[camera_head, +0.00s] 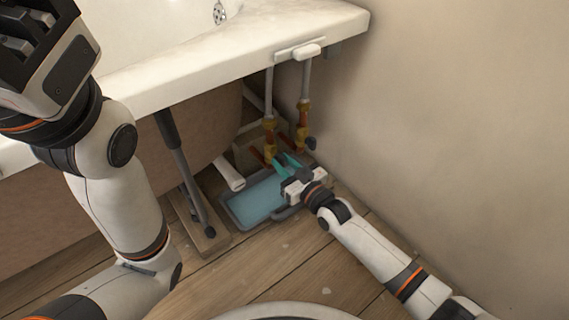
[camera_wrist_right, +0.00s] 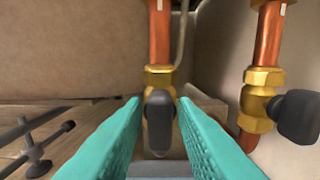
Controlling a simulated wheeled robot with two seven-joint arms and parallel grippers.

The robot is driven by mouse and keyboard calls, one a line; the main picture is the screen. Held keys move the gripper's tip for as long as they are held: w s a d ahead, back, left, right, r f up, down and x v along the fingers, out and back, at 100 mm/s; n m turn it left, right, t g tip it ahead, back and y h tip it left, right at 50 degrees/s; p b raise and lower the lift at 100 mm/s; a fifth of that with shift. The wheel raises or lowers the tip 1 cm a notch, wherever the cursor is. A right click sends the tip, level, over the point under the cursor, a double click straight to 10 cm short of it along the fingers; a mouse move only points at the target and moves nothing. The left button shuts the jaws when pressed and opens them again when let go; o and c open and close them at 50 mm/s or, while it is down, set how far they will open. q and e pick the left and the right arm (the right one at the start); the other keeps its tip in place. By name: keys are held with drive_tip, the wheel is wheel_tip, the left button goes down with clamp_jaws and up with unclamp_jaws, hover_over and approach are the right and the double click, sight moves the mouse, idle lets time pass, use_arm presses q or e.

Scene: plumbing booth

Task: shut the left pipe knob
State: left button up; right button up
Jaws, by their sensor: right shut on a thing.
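The left pipe knob (camera_wrist_right: 158,122) is a black handle on a brass valve (camera_wrist_right: 160,78) of the left copper pipe. In the right wrist view it points down, between the two teal fingers of my right gripper (camera_wrist_right: 160,115). In the head view my right gripper (camera_head: 283,163) is at the left valve (camera_head: 270,148), and the knob is hard to make out there. My right gripper is shut on the knob. My left gripper (camera_head: 22,32) is raised at the upper left, away from the pipes, and its fingertips are partly cut off.
The right pipe has its own black knob (camera_wrist_right: 297,115) close beside my right gripper. A tray of water (camera_head: 236,212) lies on the floor below. The sink (camera_head: 220,60) overhangs the pipes, and a wall (camera_head: 440,120) stands at the right. A white pipe (camera_head: 230,176) lies left of the valves.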

drive_tip(key=shift+r+m+p, duration=0.1)
drive_tip(key=shift+m+p, duration=0.5)
drive_tip(key=shift+m, duration=0.4)
drive_tip(key=shift+m+p, duration=0.3)
drive_tip(key=shift+m, duration=0.6)
drive_tip(key=shift+d+m, duration=0.1)
drive_tip(key=shift+m, duration=0.8)
drive_tip(key=m, duration=0.2)
drive_tip(key=shift+w+f+m, duration=0.1)
drive_tip(key=shift+f+m, duration=0.1)
drive_tip(key=shift+m, duration=0.2)
drive_tip(key=m, duration=0.4)
drive_tip(key=shift+f, duration=0.1)
drive_tip(key=m+b, duration=0.2)
drive_tip(key=m, duration=0.3)
drive_tip(key=shift+d+f, duration=0.1)
